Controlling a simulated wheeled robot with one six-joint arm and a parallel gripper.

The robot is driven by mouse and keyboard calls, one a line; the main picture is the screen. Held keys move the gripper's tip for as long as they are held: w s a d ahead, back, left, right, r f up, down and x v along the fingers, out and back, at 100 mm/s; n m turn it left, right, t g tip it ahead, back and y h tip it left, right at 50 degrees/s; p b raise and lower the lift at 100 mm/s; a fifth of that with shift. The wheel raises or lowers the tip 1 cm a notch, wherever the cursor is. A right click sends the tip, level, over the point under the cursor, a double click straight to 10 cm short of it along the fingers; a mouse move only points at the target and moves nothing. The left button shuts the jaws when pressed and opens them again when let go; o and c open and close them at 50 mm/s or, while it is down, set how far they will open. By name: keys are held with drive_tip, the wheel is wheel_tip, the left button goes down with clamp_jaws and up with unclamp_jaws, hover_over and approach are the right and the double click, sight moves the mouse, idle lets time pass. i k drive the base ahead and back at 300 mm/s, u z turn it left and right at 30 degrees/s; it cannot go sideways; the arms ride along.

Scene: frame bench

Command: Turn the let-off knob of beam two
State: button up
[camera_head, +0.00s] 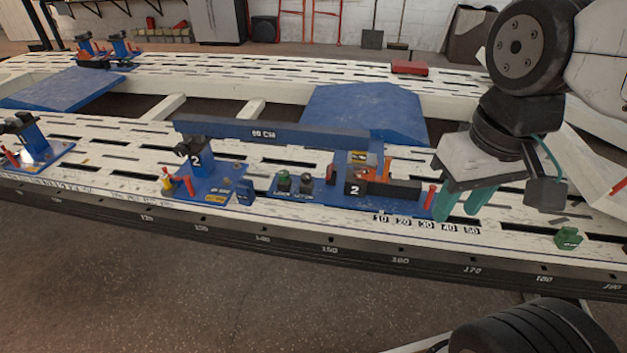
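Beam two is a blue bar (270,133) spanning two blue stands, each marked with a white 2. Between the stands, on the blue base, are a green-topped knob (283,178) and a dark knob (306,183). The small white lettering in front of them is too blurred to read surely, so I cannot tell for certain which is the let-off knob. My gripper (460,206) has two teal fingers pointing down, apart with nothing visible between them. It is to the right of beam two's right stand and well away from both knobs.
A red post (430,196) stands close left of my gripper. A green block (568,238) sits on the white slotted bench to its right. Number plates (426,225) lie along the front. Red and yellow posts (167,180) stand by the left stand. Another blue stand (35,145) is far left.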

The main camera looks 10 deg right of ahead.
sight(306, 178)
drive_tip(key=z, duration=1.15)
drive_tip(key=i, duration=1.05)
drive_tip(key=u, duration=1.9)
drive_tip(key=i, duration=0.5)
drive_tip(key=z, duration=0.05)
